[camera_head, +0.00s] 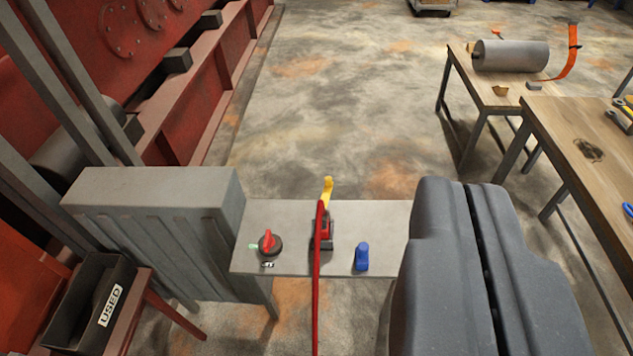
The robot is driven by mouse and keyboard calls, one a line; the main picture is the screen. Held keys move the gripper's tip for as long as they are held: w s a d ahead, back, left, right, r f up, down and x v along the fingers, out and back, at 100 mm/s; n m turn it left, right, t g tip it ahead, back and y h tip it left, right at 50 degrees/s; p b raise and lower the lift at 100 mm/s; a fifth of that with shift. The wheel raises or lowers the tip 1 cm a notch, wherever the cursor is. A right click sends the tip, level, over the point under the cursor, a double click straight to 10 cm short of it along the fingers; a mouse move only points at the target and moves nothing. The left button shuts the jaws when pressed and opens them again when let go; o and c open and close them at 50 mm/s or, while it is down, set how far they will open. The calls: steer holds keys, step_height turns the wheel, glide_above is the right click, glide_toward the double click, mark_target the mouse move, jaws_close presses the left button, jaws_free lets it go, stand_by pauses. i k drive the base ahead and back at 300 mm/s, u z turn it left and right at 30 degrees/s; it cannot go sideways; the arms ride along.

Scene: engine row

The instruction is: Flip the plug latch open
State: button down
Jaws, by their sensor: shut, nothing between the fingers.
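A grey panel (290,210) extends from a grey cabinet. A red plug (326,231) sits on its middle, with a yellow latch lever (327,190) sticking up at its far end, past the panel's far edge. I cannot tell whether the latch is fastened. A red cable (317,300) runs from the plug toward the bottom of the picture and hides part of it. My gripper (466,188) is the large dark grey shape at the right. Its two halves are together, shut and empty, to the right of the plug and apart from it in the picture.
A red rotary knob (268,241) and a blue knob (362,257) flank the plug. Wooden tables (570,130) with a grey cylinder (510,56) stand right. Floor beyond the panel is clear.

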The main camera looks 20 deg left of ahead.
mark_target(327, 188)
steer(key=u, duration=0.4)
steer(key=i, duration=1)
steer(key=z, duration=0.05)
